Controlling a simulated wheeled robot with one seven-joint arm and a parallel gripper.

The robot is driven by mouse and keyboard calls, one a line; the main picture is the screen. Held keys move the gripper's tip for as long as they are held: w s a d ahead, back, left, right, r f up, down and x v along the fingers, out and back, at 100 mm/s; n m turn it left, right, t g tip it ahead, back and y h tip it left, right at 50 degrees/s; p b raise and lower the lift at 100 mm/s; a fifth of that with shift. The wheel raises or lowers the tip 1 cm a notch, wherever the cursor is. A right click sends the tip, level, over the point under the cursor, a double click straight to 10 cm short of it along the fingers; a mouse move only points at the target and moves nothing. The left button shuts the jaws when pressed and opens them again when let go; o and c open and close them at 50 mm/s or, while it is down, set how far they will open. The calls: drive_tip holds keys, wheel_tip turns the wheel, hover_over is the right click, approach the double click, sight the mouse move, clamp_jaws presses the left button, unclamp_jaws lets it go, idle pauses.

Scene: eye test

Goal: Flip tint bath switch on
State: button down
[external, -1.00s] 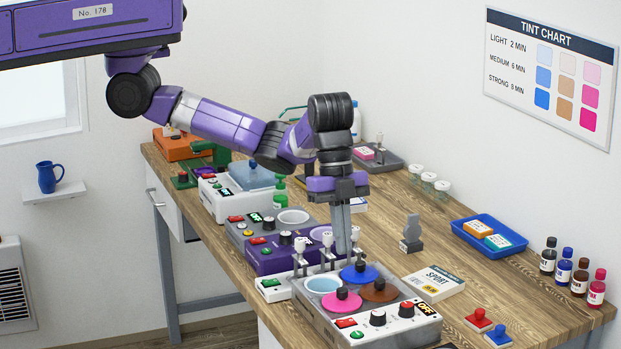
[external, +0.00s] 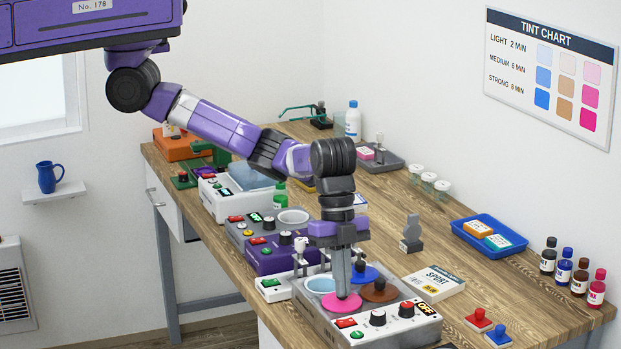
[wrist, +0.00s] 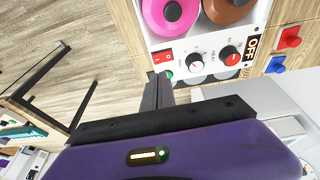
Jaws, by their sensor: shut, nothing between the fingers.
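The tint bath (external: 390,335) is a grey unit at the front of the bench with a pink lid (external: 341,303), a brown lid (external: 379,289), a blue lid and an open well of pale blue liquid (external: 322,284). Its white front panel carries a red rocker switch (external: 346,323), a green button, two knobs and a label reading OFF (external: 426,309). In the wrist view the red switch (wrist: 163,57) is just beyond my fingertips. My gripper (external: 343,294) is shut and empty, pointing down over the pink lid, whose knob it hides. I cannot tell whether it touches anything.
A purple unit (external: 268,262), a grey unit and a white unit stand behind the bath, with stoppered holders (external: 301,250) beside it. A box marked SPORT (external: 436,283) and red and blue stamps (external: 478,320) lie to the right. Bare wood is free at right centre.

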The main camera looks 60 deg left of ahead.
sight(340, 322)
drive_tip(key=shift+a+p+x, duration=0.15)
drive_tip(key=shift+a+x, duration=0.05)
drive_tip(key=shift+x, duration=0.7)
drive_tip(key=shift+a+p+x, duration=0.15)
drive_tip(key=shift+a+x, duration=0.05)
drive_tip(key=shift+x, duration=0.65)
drive_tip(key=shift+a+p+x, duration=0.15)
drive_tip(key=shift+x, duration=0.75)
drive_tip(key=shift+s+f, duration=0.15)
drive_tip(key=shift+f, duration=0.05)
drive_tip(key=shift+f, duration=0.15)
drive_tip(key=shift+w+p, duration=0.4)
drive_tip(key=shift+w, duration=0.35)
drive_tip(key=shift+r, duration=0.3)
